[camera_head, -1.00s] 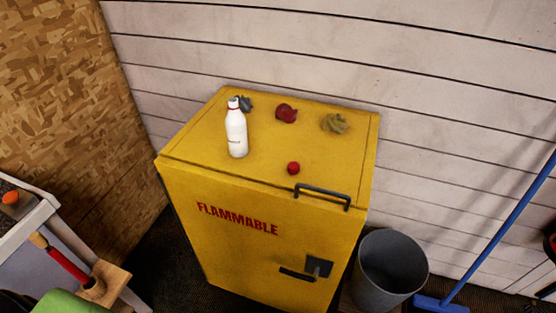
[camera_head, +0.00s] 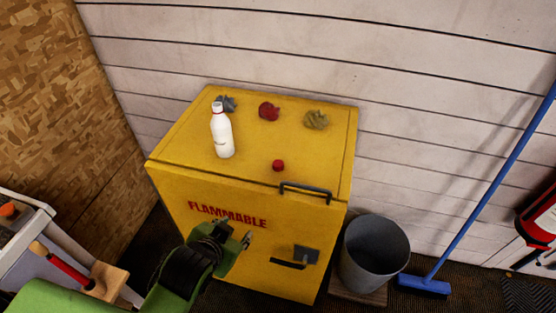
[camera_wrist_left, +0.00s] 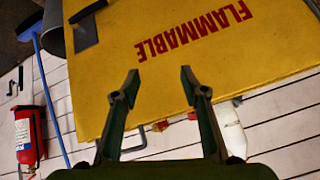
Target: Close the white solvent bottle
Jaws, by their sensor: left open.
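The white solvent bottle (camera_head: 222,134) stands upright on top of the yellow cabinet (camera_head: 180,152), near its left side. A small red cap (camera_head: 278,165) lies on the cabinet top to the right of the bottle, near the front edge. My left gripper (camera_head: 236,236) is in front of the cabinet door, below the top. In the left wrist view its fingers (camera_wrist_left: 160,82) are apart with nothing between them. The bottle (camera_wrist_left: 228,128) shows there partly behind the right finger. My right gripper is not in view.
Grey (camera_head: 226,103), red (camera_head: 269,111) and olive (camera_head: 316,120) crumpled rags lie along the back of the cabinet top. A black handle bar (camera_head: 306,188) stands at the front edge. A grey bin (camera_head: 374,252) and a blue broom (camera_head: 425,284) are at right.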

